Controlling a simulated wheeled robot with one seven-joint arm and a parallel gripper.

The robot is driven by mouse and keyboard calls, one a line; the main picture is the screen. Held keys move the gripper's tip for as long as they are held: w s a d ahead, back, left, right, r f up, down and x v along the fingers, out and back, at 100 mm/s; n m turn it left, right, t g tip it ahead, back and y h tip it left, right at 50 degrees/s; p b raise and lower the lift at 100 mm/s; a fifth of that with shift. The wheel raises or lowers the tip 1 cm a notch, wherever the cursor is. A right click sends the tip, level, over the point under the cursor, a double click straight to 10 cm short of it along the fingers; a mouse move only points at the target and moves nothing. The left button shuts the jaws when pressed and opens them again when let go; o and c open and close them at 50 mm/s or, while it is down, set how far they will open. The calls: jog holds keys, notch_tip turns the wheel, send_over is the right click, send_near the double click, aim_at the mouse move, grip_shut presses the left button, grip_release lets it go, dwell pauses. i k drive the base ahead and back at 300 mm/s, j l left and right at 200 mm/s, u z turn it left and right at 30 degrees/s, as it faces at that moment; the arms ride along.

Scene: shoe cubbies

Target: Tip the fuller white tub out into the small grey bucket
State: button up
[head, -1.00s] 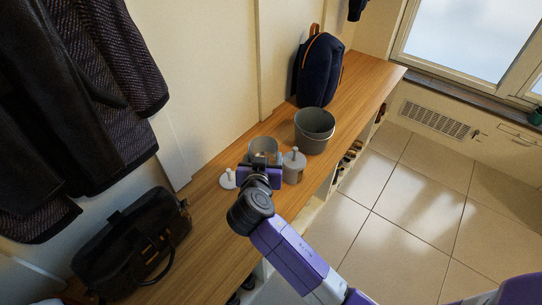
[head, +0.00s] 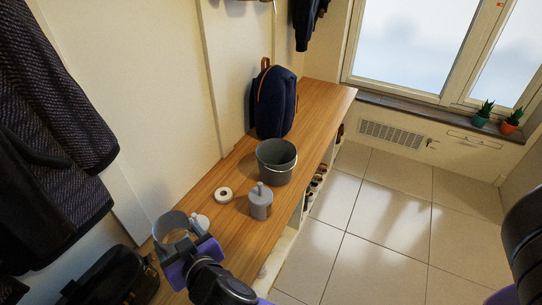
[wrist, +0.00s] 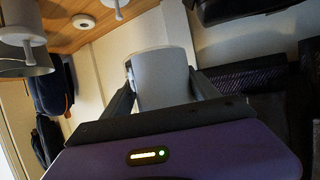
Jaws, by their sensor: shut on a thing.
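My gripper (head: 188,252) is shut on a pale grey-white tub (head: 168,222), raised above the near part of the wooden bench. The tub is open-topped and seems tilted in the head view; its contents cannot be made out. In the wrist view the tub (wrist: 160,70) sits between the two fingers (wrist: 163,92). The grey bucket (head: 276,164) stands upright on the bench, farther along and right of my gripper. It also shows at the left edge of the wrist view (wrist: 28,66). No second open tub is clearly visible.
A grey knobbed container (head: 260,204) stands between my gripper and the bucket. A white knobbed item (head: 199,221) is partly hidden behind the tub. A white ring (head: 223,194) lies on the bench (head: 313,108). A navy backpack (head: 275,104) stands beyond the bucket; a black bag (head: 112,276) is near.

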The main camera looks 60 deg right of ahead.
aim_at(276, 158)
jog(key=z, duration=0.35)
jog(key=i+l+z, duration=0.1)
jog(key=z, duration=0.25)
jog(key=i+z, duration=0.15)
jog(key=z, duration=0.2)
